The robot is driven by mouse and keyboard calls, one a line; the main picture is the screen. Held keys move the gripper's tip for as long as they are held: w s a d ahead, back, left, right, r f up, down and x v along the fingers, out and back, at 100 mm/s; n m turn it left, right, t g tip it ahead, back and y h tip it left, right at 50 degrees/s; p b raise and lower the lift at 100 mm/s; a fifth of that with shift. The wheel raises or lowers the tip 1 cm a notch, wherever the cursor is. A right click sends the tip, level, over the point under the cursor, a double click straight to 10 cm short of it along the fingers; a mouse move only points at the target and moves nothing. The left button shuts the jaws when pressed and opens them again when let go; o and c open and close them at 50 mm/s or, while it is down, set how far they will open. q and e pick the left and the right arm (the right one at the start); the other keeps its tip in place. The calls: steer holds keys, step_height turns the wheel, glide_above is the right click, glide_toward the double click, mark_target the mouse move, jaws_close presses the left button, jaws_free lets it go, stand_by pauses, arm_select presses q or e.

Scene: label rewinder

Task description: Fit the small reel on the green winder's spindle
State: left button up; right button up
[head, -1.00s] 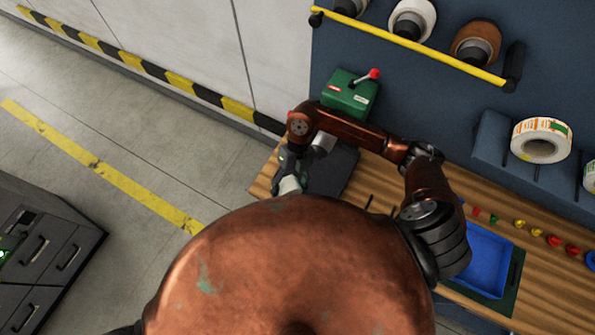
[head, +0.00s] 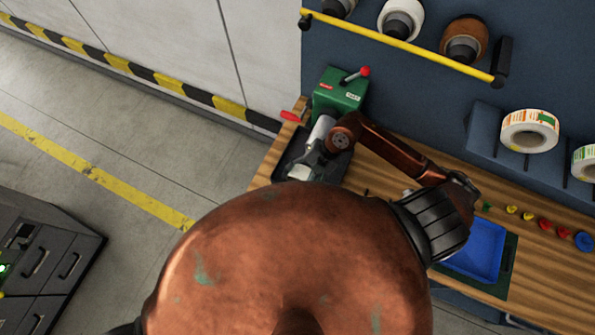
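The green winder (head: 338,92) stands at the far left end of the wooden bench, against the blue panel. It has a lever with a red knob. A grey cylinder (head: 322,131) shows in front of it and looks like its spindle. My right arm reaches in from the right, and its gripper (head: 304,165) is low in front of the winder, over a dark tray-like base. A small whitish piece (head: 299,173) shows at the gripper. I cannot tell whether it is the small reel or whether the fingers hold it. My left gripper is out of view.
A blue tray (head: 499,257) and several coloured knobs lie on the bench at right. Label rolls (head: 530,131) sit on a blue rack. More rolls hang behind a yellow bar (head: 400,42). A red piece (head: 291,116) is beside the winder. My copper body hides the lower middle.

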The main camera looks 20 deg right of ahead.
mark_target(324, 129)
steer(key=shift+w+d+b, duration=0.7)
steer(key=shift+w+d, duration=0.55)
steer(key=shift+d, duration=0.2)
steer(key=shift+w+d+b, duration=0.6)
steer(key=shift+w+d, duration=0.65)
steer(key=shift+d, duration=0.2)
steer(key=shift+w+d+b, duration=0.6)
steer(key=shift+w+d, duration=0.6)
steer(key=shift+d, duration=0.25)
steer(key=shift+w+d+b, duration=0.6)
steer(key=shift+w+d, duration=0.65)
steer(key=shift+d, duration=0.2)
steer(key=shift+w+d+b, duration=0.9)
steer(key=shift+w+d, duration=0.95)
steer(key=shift+d, duration=0.3)
steer(key=o, duration=1.3)
steer(key=shift+c, duration=0.2)
steer(key=shift+r, duration=0.1)
